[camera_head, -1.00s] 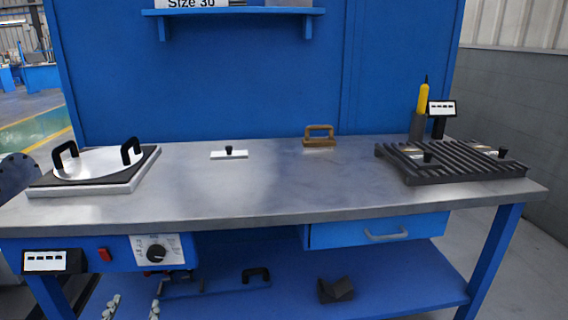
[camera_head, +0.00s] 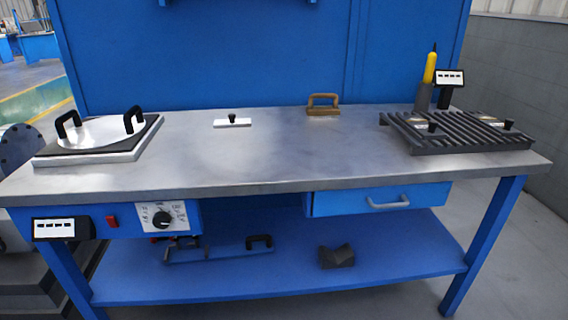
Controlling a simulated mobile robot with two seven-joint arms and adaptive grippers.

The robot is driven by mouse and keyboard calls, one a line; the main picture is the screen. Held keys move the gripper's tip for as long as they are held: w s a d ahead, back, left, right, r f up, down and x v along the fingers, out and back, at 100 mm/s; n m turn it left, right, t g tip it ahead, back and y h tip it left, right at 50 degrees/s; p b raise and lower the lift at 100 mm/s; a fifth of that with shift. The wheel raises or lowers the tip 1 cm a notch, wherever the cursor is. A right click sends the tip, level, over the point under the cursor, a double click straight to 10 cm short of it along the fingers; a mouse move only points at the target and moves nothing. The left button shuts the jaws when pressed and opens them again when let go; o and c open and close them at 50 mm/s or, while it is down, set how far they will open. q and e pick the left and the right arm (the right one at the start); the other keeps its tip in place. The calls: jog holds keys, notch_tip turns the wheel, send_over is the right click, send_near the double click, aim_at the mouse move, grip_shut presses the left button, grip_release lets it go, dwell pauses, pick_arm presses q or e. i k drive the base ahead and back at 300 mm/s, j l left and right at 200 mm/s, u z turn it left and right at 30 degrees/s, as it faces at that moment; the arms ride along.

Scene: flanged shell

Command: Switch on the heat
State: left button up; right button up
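A control panel sits on the front of the blue workbench at the left, under the tabletop. It has a black rotary knob (camera_head: 162,219) on a white dial plate (camera_head: 181,212) with printed markings too small to read. A small red switch (camera_head: 112,221) is to the left of the dial. A small display (camera_head: 54,229) with a black frame is left of the switch. A round white plate (camera_head: 100,132) with two black handles lies on a dark and white base (camera_head: 42,158) at the tabletop's left. Neither of my grippers is in view.
The steel tabletop (camera_head: 260,160) is mostly clear in the middle. A small white piece with a black knob (camera_head: 232,122), a brown handled block (camera_head: 323,105), a dark slatted rack (camera_head: 460,135) and a yellow-tipped tool (camera_head: 430,68) stand on it. A drawer (camera_head: 340,201) is shut.

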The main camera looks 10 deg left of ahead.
aim_at(111, 220)
jog(key=u, duration=1.35)
